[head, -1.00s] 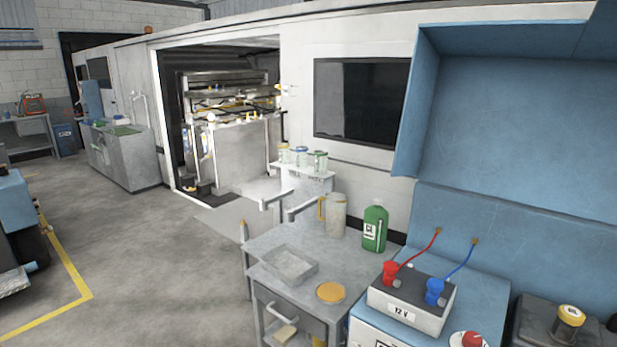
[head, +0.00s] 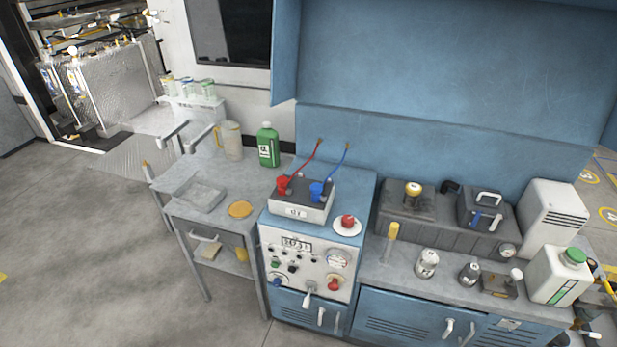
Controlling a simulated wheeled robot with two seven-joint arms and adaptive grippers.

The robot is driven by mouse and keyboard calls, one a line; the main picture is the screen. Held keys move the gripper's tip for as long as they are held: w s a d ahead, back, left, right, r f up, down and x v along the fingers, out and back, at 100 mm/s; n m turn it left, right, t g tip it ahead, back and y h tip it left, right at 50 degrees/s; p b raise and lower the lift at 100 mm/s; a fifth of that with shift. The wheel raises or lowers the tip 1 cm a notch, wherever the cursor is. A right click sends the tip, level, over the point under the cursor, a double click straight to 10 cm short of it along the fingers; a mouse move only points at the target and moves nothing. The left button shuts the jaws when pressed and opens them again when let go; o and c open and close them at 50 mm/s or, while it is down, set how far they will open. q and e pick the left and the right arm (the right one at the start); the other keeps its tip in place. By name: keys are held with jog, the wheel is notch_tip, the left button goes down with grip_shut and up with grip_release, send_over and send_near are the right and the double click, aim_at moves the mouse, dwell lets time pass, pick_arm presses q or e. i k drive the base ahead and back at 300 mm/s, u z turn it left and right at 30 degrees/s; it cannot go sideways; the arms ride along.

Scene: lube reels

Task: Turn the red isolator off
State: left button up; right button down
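A blue cabinet with a white control panel (head: 303,263) stands in the middle of the head view. On the panel's lower right is a red rotary knob (head: 334,284) on a yellowish backing, which looks like an isolator. A second red knob (head: 347,221) sits on a round white plate on the cabinet top. I cannot tell for certain which one is the red isolator, or its setting. Neither of my grippers is in view.
A 12 V battery (head: 301,206) with red and blue clamps sits on the cabinet top. A grey cart (head: 180,212) with a green bottle (head: 268,145) stands left. A bench (head: 450,283) with jars and a white jug (head: 557,276) is right. Floor at lower left is clear.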

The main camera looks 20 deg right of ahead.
aim_at(348, 221)
jog(key=z, duration=0.3)
jog(key=i, duration=0.9)
jog(key=z, duration=0.45)
